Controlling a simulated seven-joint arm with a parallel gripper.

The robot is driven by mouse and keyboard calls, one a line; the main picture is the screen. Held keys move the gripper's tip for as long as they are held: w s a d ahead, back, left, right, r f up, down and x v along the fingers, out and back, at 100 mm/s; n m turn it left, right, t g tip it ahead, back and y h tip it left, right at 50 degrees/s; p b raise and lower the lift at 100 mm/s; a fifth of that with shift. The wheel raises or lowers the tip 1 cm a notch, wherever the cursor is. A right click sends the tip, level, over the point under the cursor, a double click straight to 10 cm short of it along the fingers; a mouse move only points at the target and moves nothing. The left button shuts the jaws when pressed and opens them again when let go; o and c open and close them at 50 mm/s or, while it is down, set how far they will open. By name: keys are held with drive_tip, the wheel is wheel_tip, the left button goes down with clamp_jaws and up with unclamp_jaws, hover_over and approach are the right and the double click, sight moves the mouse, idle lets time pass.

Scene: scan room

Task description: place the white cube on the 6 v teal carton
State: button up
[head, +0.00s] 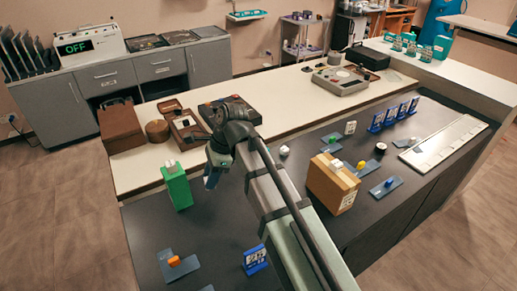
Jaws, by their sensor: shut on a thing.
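My gripper (211,184) hangs at the end of the bent arm, just right of a green carton (178,190), above the near dark bench. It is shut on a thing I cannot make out. A small whitish thing (172,164) shows at the green carton's top. Another small white block (336,163) sits on the brown carton (330,190). I cannot tell which of them, if either, is the white cube. Several teal cartons (442,47) stand on the white counter at the far right. Their labels are too small to read, so I cannot tell the 6 v one.
An orange block on a blue-grey plate (166,273) lies at the front left. A blue stand (254,259) is near my arm. Yellow and blue blocks, blue-framed cards (376,122) and a pale strip (445,143) occupy the right of the bench. A pale shelf (300,95) runs behind.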

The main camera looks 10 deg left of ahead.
drive_tip(key=w+d+r+m+t, duration=0.1)
drive_tip(key=w+d+r+m, duration=0.3)
drive_tip(key=w, duration=0.8)
drive_tip(key=w+d+r+m+t, duration=0.1)
drive_tip(key=w+d+r, duration=0.3)
drive_tip(key=w, duration=0.8)
drive_tip(key=shift+m+y, duration=0.4)
drive_tip(key=shift+m, duration=0.4)
drive_tip(key=shift+d+f, duration=0.2)
drive_tip(key=shift+f, duration=1.6)
drive_tip(key=shift+d+f, duration=0.2)
drive_tip(key=shift+f, duration=1.6)
drive_tip(key=shift+d+f, duration=0.2)
drive_tip(key=shift+f, duration=1.6)
drive_tip(key=shift+f, duration=0.15)
drive_tip(key=o, duration=1)
drive_tip(key=v, duration=1.2)
drive_tip(key=shift+s, duration=0.15)
